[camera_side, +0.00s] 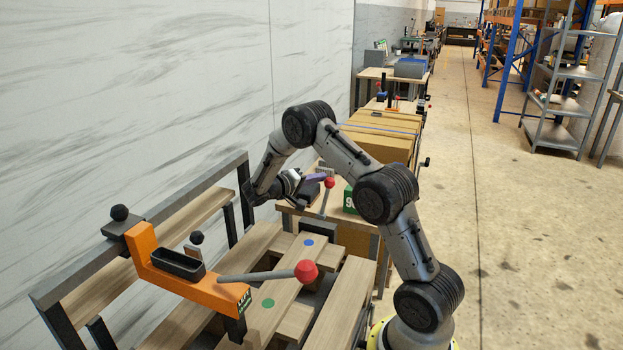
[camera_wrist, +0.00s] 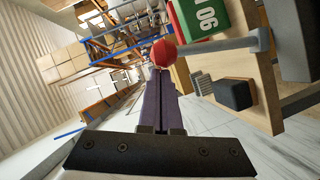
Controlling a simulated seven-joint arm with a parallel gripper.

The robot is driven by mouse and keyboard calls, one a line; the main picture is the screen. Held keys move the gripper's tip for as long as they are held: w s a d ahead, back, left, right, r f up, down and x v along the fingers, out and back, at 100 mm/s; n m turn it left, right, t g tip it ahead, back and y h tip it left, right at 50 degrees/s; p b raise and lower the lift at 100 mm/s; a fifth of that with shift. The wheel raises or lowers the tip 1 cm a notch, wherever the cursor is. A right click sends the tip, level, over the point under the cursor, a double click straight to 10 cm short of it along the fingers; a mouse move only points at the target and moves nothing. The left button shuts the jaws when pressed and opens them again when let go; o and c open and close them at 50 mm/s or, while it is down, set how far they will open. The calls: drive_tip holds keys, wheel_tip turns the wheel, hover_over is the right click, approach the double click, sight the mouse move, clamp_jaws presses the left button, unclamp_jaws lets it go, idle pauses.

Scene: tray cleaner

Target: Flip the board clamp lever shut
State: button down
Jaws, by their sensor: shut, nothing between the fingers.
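A grey lever with a red ball knob (camera_side: 329,182) stands nearly upright beside my gripper. In the wrist view its red knob (camera_wrist: 164,53) is just beyond my fingertips, and its grey rod (camera_wrist: 225,44) runs to the right. My gripper (camera_side: 325,177) has purple fingers, shut and empty, at about knob height; they also show in the wrist view (camera_wrist: 160,75). I cannot tell whether they touch the knob. Nearer the camera, an orange clamp arm (camera_side: 160,262) carries a second grey lever (camera_side: 255,276) with a red knob, lying almost level.
A green block (camera_side: 349,200) with white digits stands behind the upright lever; it also shows in the wrist view (camera_wrist: 205,16). The slatted wooden bench (camera_side: 345,305) carries a blue dot (camera_side: 308,242) and a green dot (camera_side: 268,303). A marbled wall (camera_side: 150,100) is at left; open floor is at right.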

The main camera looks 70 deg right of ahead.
drive_tip(key=shift+s+m+t+y, duration=0.4)
drive_tip(key=shift+s+m+t, duration=0.2)
drive_tip(key=shift+s+m, duration=0.6)
drive_tip(key=s+f+m+t, duration=0.2)
drive_tip(key=s+f+m, duration=0.1)
drive_tip(key=s, duration=0.5)
drive_tip(key=shift+s+f+y, duration=0.2)
drive_tip(key=shift+f+y, duration=0.2)
drive_tip(key=shift+f, duration=0.35)
drive_tip(key=v, duration=1)
drive_tip(key=shift+s+r, duration=0.25)
drive_tip(key=shift+s, duration=0.1)
drive_tip(key=shift+t, duration=0.3)
